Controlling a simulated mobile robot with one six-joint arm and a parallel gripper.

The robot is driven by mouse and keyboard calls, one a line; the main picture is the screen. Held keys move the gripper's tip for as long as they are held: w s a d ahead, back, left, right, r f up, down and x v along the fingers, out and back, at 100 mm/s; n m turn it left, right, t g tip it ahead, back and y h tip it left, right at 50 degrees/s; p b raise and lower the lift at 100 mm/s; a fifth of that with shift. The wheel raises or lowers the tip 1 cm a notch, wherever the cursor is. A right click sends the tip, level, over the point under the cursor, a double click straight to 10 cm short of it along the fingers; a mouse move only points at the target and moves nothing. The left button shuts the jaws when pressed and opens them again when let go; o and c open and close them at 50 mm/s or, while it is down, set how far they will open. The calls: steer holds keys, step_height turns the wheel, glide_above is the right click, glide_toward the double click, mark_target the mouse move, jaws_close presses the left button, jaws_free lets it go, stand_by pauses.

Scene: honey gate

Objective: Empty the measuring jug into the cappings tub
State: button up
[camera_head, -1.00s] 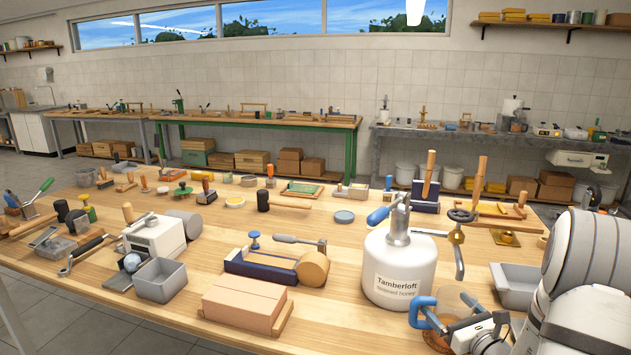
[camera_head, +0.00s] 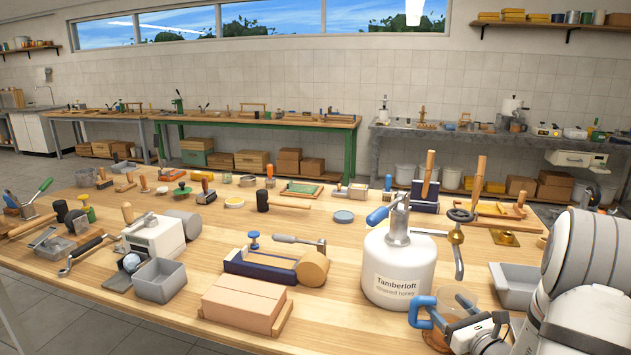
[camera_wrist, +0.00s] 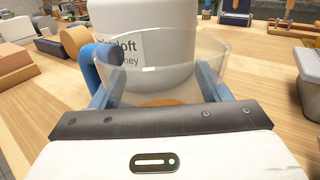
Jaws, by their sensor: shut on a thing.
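The measuring jug (camera_head: 460,306) is clear with a blue handle and stands roughly upright at the front right. My gripper (camera_head: 456,315) is shut on it, with one blue finger on each side. In the wrist view the jug (camera_wrist: 160,62) fills the space between the fingers, handle at left. An amber-brown patch shows low in it; I cannot tell if this is honey or the round brown mat seen through it. Two grey open tubs show, one at right (camera_head: 502,291) and one at left (camera_head: 162,296); I cannot tell which is the cappings tub.
A white Tamberloft honey vessel (camera_head: 393,270) with a metal valve arm stands close behind and left of the jug. A brown mat (camera_head: 436,341) lies under the jug area. A wrapped-looking tan block (camera_head: 243,303) and a blue-based press (camera_head: 262,268) stand further left.

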mark_target(444, 289)
steer(key=shift+c, duration=0.6)
steer(key=shift+r+p, duration=0.85)
steer(key=shift+r, duration=0.65)
steer(key=shift+r, duration=0.15)
